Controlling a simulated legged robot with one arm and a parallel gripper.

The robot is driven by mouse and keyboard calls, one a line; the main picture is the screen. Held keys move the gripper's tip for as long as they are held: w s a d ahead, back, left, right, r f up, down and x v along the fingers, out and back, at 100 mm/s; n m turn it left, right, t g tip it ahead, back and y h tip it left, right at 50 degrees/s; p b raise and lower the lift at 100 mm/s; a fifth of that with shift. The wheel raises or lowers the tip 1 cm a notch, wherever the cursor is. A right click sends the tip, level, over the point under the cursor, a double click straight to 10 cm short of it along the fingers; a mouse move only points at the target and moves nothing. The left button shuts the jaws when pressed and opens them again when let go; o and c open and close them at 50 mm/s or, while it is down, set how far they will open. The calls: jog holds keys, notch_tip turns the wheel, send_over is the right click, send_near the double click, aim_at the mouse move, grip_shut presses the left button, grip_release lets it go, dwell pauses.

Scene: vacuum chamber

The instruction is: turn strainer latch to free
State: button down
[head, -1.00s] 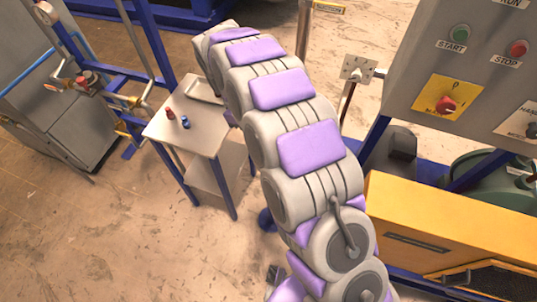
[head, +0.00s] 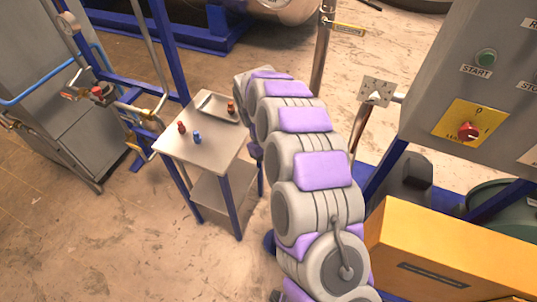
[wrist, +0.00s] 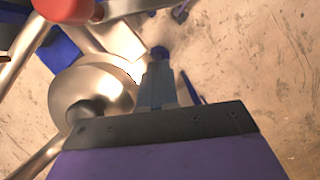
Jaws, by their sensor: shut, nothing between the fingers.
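My gripper (wrist: 159,68) shows in the wrist view as narrow grey fingers, shut and empty, beyond a dark plate. A rounded, shiny metal body (wrist: 88,88) with pipes is just left of the fingers; it may be the strainer, but I cannot tell. A red knob or handle (wrist: 64,8) is at the top left edge. I cannot make out the latch or its position in either view. I cannot tell whether the fingers touch the metal body. In the head view my arm hides the gripper.
A small table (head: 178,146) holds a tray (head: 218,107) and small red and blue items. Blue-framed piping (head: 98,95) stands left. A grey control panel (head: 447,90) and yellow box (head: 455,250) stand right. The floor at lower left is clear.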

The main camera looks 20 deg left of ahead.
jog(key=shift+n, duration=0.4)
jog(key=s+d, duration=0.2)
jog(key=d, duration=0.1)
jog(key=s+d, duration=0.1)
jog(key=d, duration=0.1)
jog(key=shift+f, duration=0.2)
jog(key=shift+s+a+n, duration=0.1)
jog(key=shift+a+n, duration=0.1)
jog(key=shift+n, duration=0.2)
jog(key=shift+s+d+n+t+p, duration=0.2)
jog(key=shift+n+t+p, duration=0.1)
jog(key=shift+p, duration=0.15)
jog(key=shift+s+d+n+t+h+p, duration=0.25)
jog(key=shift+s+d+n+p, duration=0.1)
jog(key=shift+n+p, duration=0.35)
jog(key=shift+s+d+n+t+h+p, duration=0.15)
jog(key=shift+s+d+n+t+p, duration=0.15)
jog(key=shift+n+p, duration=0.35)
jog(key=shift+s+d+f+n+p, duration=0.1)
jog(key=shift+s+d+n+p, duration=0.2)
jog(key=shift+n, duration=0.35)
jog(key=shift+a+t, duration=0.1)
jog(key=shift+t, duration=0.15)
jog(key=shift+w, duration=0.1)
